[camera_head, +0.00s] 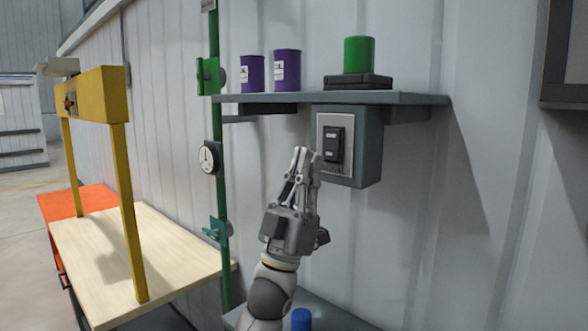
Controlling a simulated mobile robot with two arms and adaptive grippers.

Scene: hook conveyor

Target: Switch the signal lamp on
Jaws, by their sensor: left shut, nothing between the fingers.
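The signal lamp (359,55) is a green cylinder on a dark base (358,82), standing on a grey wall shelf (425,99). It looks dull green, with no clear glow. Below the shelf hangs a grey switch box (367,150) with a black rocker switch (334,144) on a light plate. My left gripper (301,152) is shut and empty, pointing up. Its fingertips appear just left of the switch plate and a little below the rocker's middle. I cannot tell whether they touch the box. My right gripper is not in view.
Two purple cans (287,70) stand on the shelf's left part. A green post (219,170) with a round gauge (210,157) rises left of my gripper. A wooden table (165,262) with a yellow frame (128,200) is at left. A blue cylinder (301,320) is low down.

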